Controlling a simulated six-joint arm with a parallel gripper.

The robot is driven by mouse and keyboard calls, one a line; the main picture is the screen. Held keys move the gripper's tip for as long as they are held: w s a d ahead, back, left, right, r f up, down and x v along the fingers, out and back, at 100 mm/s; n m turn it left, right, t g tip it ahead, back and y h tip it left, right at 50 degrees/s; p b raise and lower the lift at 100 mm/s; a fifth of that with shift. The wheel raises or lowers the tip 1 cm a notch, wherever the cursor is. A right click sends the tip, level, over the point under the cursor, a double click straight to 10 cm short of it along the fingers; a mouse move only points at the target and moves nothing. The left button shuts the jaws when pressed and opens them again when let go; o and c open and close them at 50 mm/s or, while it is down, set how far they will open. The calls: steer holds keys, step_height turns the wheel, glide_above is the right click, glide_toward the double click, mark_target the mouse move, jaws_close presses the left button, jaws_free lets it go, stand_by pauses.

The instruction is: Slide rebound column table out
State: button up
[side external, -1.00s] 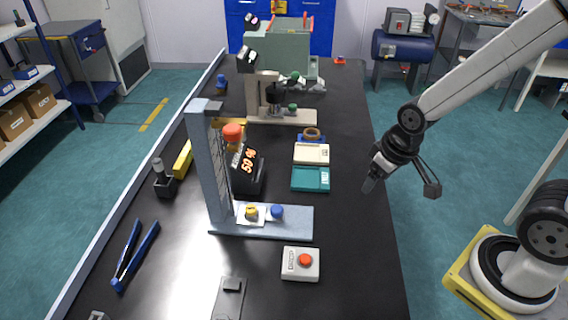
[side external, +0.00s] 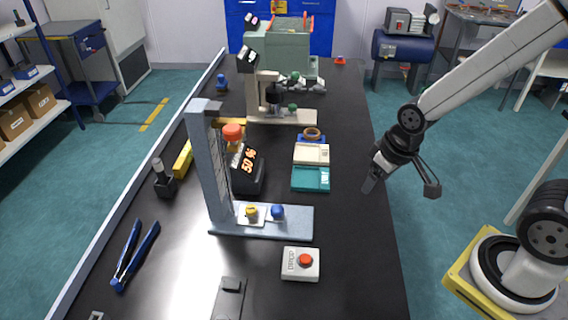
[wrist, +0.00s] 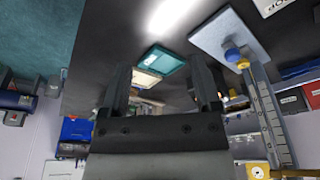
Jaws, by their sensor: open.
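The rebound column (side external: 208,165) is a tall grey-blue upright on a flat base (side external: 298,226) in the middle of the bench. A small white table (side external: 241,216) sits at the foot of the column, with a yellow piece (side external: 252,211) on it and a blue knob (side external: 277,211) to its right. In the wrist view the column (wrist: 268,115) stands at the right, with the blue knob (wrist: 232,55) near its base.
A teal tray (side external: 311,179) and a cream tray (side external: 311,154) lie between column and gripper. A box with a red button (side external: 301,264) stands in front. Blue-handled pliers (side external: 135,255) lie at left.

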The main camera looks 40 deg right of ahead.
steer(key=g, duration=0.2)
glide_toward(277, 208)
steer(key=shift+d+f, duration=0.55)
steer(key=shift+w+a+f+g, duration=0.2)
steer(key=shift+w+a+g, duration=0.1)
steer(key=shift+a, duration=0.3)
steer(key=shift+f, duration=3.9)
jaws_close()
